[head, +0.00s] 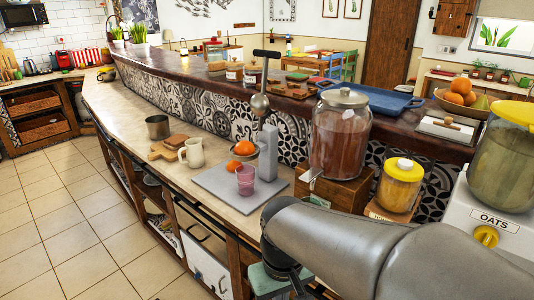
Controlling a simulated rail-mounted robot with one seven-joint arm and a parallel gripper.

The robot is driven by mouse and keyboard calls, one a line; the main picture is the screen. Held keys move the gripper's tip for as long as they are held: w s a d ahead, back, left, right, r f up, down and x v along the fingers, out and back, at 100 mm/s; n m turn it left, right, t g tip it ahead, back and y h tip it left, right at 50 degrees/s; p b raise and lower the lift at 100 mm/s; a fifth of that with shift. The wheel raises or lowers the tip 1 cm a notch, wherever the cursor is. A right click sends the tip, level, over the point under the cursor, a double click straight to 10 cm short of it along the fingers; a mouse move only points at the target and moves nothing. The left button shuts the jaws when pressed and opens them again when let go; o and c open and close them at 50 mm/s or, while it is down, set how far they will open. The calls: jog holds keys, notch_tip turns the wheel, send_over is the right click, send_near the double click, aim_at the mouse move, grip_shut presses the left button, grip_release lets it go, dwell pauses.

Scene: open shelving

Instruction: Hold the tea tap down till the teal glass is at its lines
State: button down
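The tea dispenser is a glass jar (340,140) of reddish-brown tea with a metal lid, on a wooden stand (332,192) on the counter. Its tap (312,176) sticks out at the lower left front of the jar. A pinkish-purple glass (246,180) stands on the grey board to the left. My arm crosses the lower right, and its dark end with my gripper (290,280) points down in front of the counter. The fingers are not clear.
A juicer press (267,145) with oranges (244,148) stands on a grey board (212,186). A yellow-lidded jar (399,184) and an oats dispenser (490,215) stand right of the tea. A pitcher (192,152) and metal pot (158,127) are further left.

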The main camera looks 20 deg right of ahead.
jog(key=w+d+r+n+p, duration=0.2)
jog(key=w+d+r+p, duration=0.3)
jog(key=w+r, duration=0.95)
notch_tip(320, 180, up, 13)
jog(key=n+p, duration=0.2)
jog(key=n, duration=0.1)
send_over(307, 177)
jog(key=shift+w+r, duration=0.1)
jog(key=shift+w, duration=0.05)
notch_tip(307, 177, down, 14)
jog(key=shift+f+p, duration=0.1)
jog(key=shift+p, duration=0.45)
jog(key=shift+d, duration=0.1)
